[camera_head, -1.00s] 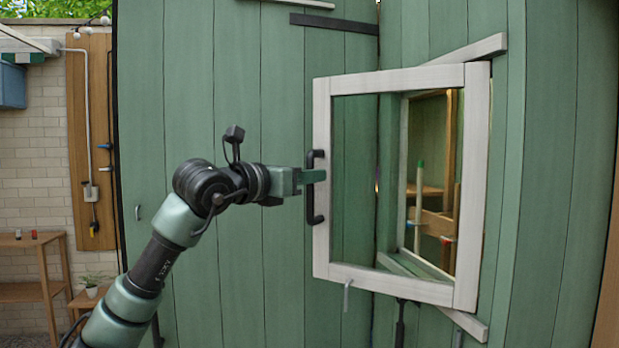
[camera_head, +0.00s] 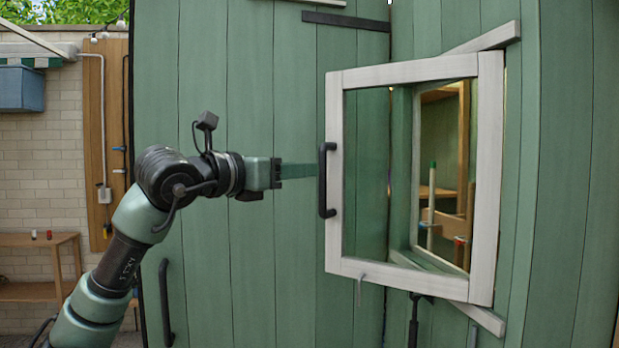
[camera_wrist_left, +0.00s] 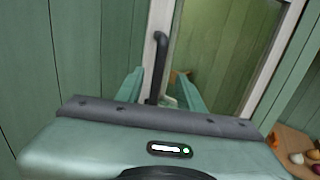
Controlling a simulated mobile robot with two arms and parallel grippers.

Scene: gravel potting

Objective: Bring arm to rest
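My left arm reaches in from the left in the head view. Its gripper (camera_head: 312,171) points right at the black handle (camera_head: 327,180) of a white-framed window (camera_head: 487,180), which stands swung out from the green wall. The fingertips are just left of the handle, with no hold on it visible. In the left wrist view, the two green fingers of the gripper (camera_wrist_left: 159,88) are spread apart. The handle (camera_wrist_left: 158,65) shows between and beyond them, with nothing gripped. My right gripper is not in view.
Green plank walls (camera_head: 260,265) surround the window. A black bar handle (camera_head: 165,300) is at lower left, near my arm. A wooden table (camera_head: 45,240) stands far left. In the left wrist view, a wooden surface with several round items (camera_wrist_left: 312,155) is at lower right.

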